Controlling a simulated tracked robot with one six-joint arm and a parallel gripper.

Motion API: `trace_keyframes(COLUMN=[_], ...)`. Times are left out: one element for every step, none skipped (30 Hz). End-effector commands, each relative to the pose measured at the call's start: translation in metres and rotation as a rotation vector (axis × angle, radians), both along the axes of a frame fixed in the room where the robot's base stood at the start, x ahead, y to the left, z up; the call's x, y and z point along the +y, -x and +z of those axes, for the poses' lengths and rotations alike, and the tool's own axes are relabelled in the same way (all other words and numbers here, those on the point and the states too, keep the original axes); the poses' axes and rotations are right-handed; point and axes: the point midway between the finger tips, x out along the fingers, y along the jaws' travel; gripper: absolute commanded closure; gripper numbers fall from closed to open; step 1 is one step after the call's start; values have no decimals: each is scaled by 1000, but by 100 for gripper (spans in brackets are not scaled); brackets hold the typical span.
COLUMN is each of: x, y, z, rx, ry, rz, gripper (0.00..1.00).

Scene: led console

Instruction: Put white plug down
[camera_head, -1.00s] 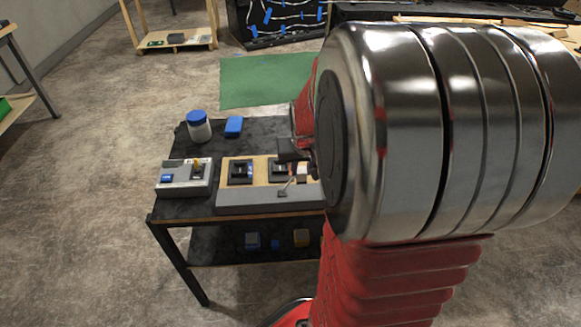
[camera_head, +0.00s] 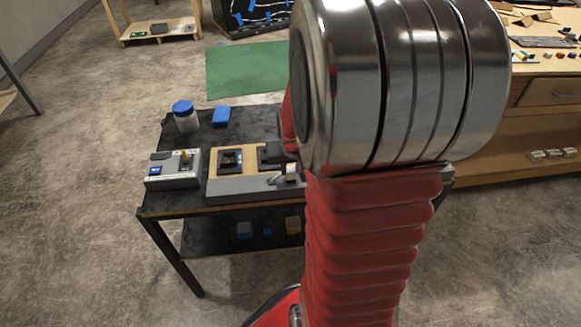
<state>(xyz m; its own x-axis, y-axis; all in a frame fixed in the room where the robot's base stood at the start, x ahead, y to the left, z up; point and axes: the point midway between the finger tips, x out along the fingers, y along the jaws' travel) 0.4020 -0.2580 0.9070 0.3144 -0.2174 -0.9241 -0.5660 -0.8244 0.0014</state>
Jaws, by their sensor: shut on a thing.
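A small white plug (camera_head: 291,172) shows at the right end of the console (camera_head: 228,187), just left of my big arm joint. My gripper (camera_head: 286,168) is mostly hidden behind that joint; only a dark part of it shows over the console's right side. It is shut on the white plug, low over the console. I cannot tell whether the plug touches the console. The console has a wood-coloured top, a grey front and dark square sockets, one plainly visible (camera_head: 230,160). Its right end is hidden by my arm.
The console stands on a dark table (camera_head: 180,207). A grey switch box (camera_head: 173,171) stands to its left. A blue-lidded jar (camera_head: 185,118) and a blue block (camera_head: 221,116) stand behind. Small blocks lie on the lower shelf. A wooden workbench (camera_head: 545,100) is at right.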

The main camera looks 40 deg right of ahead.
Motion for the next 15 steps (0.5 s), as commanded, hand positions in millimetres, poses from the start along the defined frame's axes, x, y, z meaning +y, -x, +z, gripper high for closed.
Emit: trace_keyframes(x=[0, 0, 0, 0, 0, 0, 0, 0, 0, 0, 0, 0, 0, 0, 0], y=[0, 0, 0, 0, 0, 0, 0, 0, 0, 0, 0, 0, 0, 0, 0], z=[0, 0, 0, -1, -1, -2, -1, -1, -1, -1, -1, -1, -1, -1, -1], rx=[0, 0, 0, 0, 0, 0, 0, 0, 0, 0, 0, 0, 0, 0, 0], ry=[0, 0, 0, 0, 0, 0, 0, 0, 0, 0, 0, 0, 0, 0, 0], rz=[0, 0, 0, 0, 0, 0, 0, 0, 0, 1, 1, 1, 1, 1, 1], gripper=[100, 100, 100, 100, 100, 76, 74, 72, 69, 67, 65, 62, 60, 58, 58])
